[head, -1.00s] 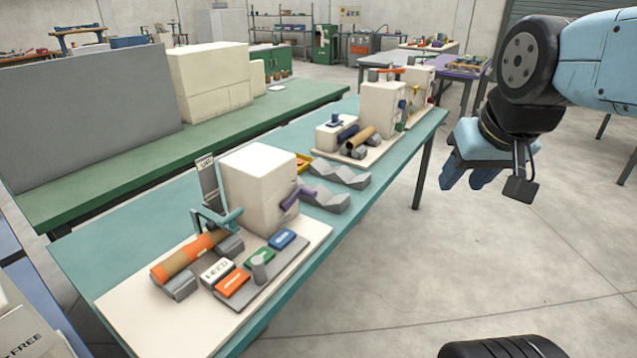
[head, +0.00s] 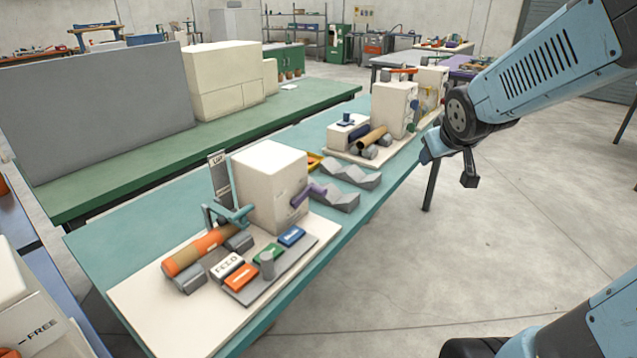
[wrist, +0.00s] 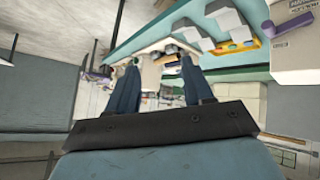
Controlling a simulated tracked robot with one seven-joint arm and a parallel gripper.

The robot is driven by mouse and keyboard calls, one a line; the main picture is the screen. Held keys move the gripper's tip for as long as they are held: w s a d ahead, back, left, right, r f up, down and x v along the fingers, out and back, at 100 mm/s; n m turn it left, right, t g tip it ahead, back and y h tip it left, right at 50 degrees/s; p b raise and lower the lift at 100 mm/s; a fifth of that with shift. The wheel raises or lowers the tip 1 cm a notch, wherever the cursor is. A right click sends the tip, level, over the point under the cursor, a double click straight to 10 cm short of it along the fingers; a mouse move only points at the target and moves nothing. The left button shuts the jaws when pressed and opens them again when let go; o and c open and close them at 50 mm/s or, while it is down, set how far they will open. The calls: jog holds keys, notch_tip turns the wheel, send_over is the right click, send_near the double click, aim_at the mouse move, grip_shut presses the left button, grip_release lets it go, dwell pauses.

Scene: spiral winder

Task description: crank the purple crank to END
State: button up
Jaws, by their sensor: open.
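The purple crank (head: 308,194) sticks out from the right side of the cream box (head: 270,186) of the winder, on the teal table. In the wrist view a purple part (wrist: 292,27) shows at the right edge beside a cream housing. My gripper (head: 429,150) hangs over the floor side of the table, well to the right of and beyond the crank, touching nothing. In the wrist view my gripper (wrist: 158,88) has its two blue fingers apart with nothing between them. The label END is not readable in these views.
The winder's cream board (head: 190,318) holds an orange-brown roll (head: 198,250) and several coloured buttons. Grey zigzag blocks (head: 338,192) and a yellow tray (head: 316,160) lie behind it. Another machine (head: 392,108) stands farther along the table. The floor on the right is clear.

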jog(key=w+a+f+n+t+y, duration=0.1)
jog(key=w+f+n+y, duration=0.1)
jog(key=w+f, duration=0.4)
jog(key=n+t+y, duration=0.1)
jog(key=n+y, duration=0.3)
jog(key=y, duration=1)
send_near(326, 193)
jog(key=x, duration=1.1)
jog(key=shift+a, duration=0.1)
grip_shut()
